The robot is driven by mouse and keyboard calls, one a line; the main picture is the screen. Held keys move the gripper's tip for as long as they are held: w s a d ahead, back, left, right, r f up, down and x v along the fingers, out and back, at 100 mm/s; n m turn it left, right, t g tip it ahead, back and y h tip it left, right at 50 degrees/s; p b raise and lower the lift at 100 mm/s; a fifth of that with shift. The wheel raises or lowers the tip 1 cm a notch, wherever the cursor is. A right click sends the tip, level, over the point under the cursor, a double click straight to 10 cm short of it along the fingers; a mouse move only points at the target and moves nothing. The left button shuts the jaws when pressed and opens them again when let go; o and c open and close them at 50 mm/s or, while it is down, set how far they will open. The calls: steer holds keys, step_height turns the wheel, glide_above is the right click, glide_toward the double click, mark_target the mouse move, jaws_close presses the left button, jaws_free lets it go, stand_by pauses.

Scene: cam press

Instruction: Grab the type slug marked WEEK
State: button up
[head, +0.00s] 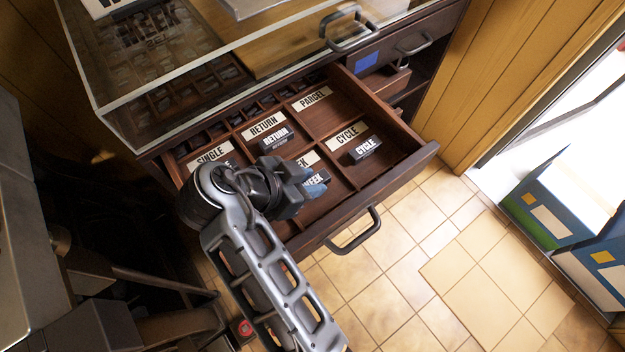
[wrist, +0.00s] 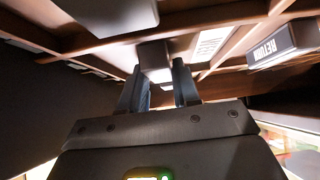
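The WEEK slug (head: 317,180) is a dark block with a white-lettered face in the lower middle compartment of the open drawer (head: 375,195). My gripper (head: 304,178) is right over it and hides its left part. The compartment's cream label is partly covered, with only its last letters showing. In the wrist view my two fingers (wrist: 160,82) are apart with a gap between them. A dark block (wrist: 153,54) lies just beyond the tips, in line with the gap; its marking is not readable. I cannot tell whether the fingers touch it.
The RETURN slug (head: 275,137) and CYCLE slug (head: 365,147) lie in neighbouring compartments. The PARCEL compartment (head: 325,115) looks empty. Thin wooden dividers separate them. A glass-topped case (head: 180,90) overhangs the drawer's back. The drawer handle (head: 355,235) sticks out in front.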

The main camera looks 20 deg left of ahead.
jaws_close()
steer(key=shift+r, duration=0.1)
